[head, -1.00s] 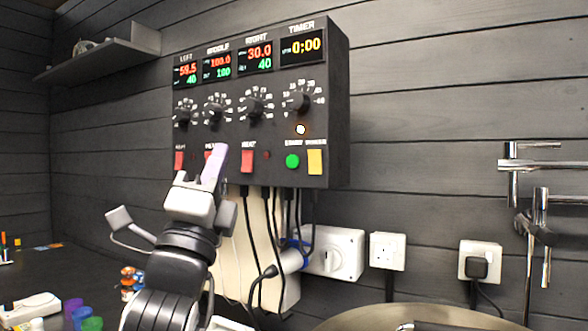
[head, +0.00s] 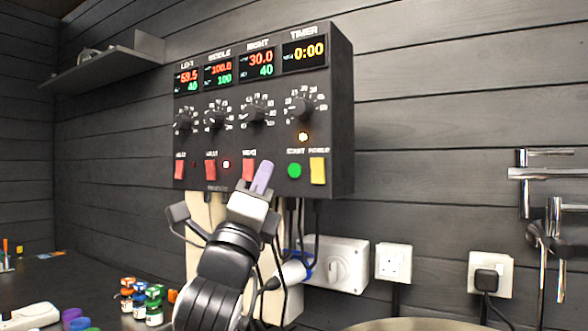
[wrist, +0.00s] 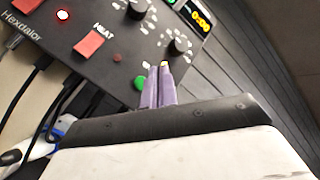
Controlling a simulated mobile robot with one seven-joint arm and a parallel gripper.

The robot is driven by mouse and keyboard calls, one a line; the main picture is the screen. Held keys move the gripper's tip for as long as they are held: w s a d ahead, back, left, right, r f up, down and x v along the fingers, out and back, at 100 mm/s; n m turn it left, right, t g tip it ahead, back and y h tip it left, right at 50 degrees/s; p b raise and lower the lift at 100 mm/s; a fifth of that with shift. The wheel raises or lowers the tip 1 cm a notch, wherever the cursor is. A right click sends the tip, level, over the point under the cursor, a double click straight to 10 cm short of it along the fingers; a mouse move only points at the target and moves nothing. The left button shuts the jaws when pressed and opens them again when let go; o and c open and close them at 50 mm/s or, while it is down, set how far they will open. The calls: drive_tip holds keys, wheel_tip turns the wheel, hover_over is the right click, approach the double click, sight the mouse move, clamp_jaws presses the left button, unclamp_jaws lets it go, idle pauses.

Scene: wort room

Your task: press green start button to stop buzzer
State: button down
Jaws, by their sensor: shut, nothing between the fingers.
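The black control box (head: 262,110) hangs on the dark plank wall. Its green start button (head: 294,170) sits low on the right of the face, left of a yellow power switch (head: 318,170). Contact cannot be told.
Red heat switches (head: 210,170) sit left of the button, one right beside my fingers. Black cables and a white socket box (head: 338,265) are below the box. Small bottles (head: 140,300) stand on the counter at left. A metal rack (head: 545,200) hangs at right.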

drive_tip(key=shift+w+d+p, duration=0.15)
drive_tip(key=shift+w+d, duration=0.4)
drive_tip(key=shift+w, duration=0.3)
drive_tip(key=shift+w+d+p, duration=0.1)
drive_tip(key=shift+w+d, duration=0.5)
drive_tip(key=shift+w, duration=0.3)
drive_tip(key=shift+w+d+p, duration=0.15)
drive_tip(key=shift+w+d, duration=0.4)
drive_tip(key=shift+w, duration=0.3)
drive_tip(key=shift+w+d, duration=0.25)
drive_tip(key=shift+w, duration=0.05)
drive_tip(key=shift+w+d, duration=0.2)
drive_tip(key=shift+w, duration=0.15)
idle(0.7)
drive_tip(key=shift+s, duration=0.1)
drive_tip(key=shift+s+a, duration=0.45)
drive_tip(key=shift+s, duration=0.15)
drive_tip(key=shift+s+a+b, duration=0.35)
drive_tip(key=shift+s+a, duration=0.35)
drive_tip(key=shift+s, duration=0.35)
drive_tip(key=shift+s+a+b, duration=0.35)
drive_tip(key=shift+s+a, duration=0.35)
drive_tip(key=shift+s, duration=0.35)
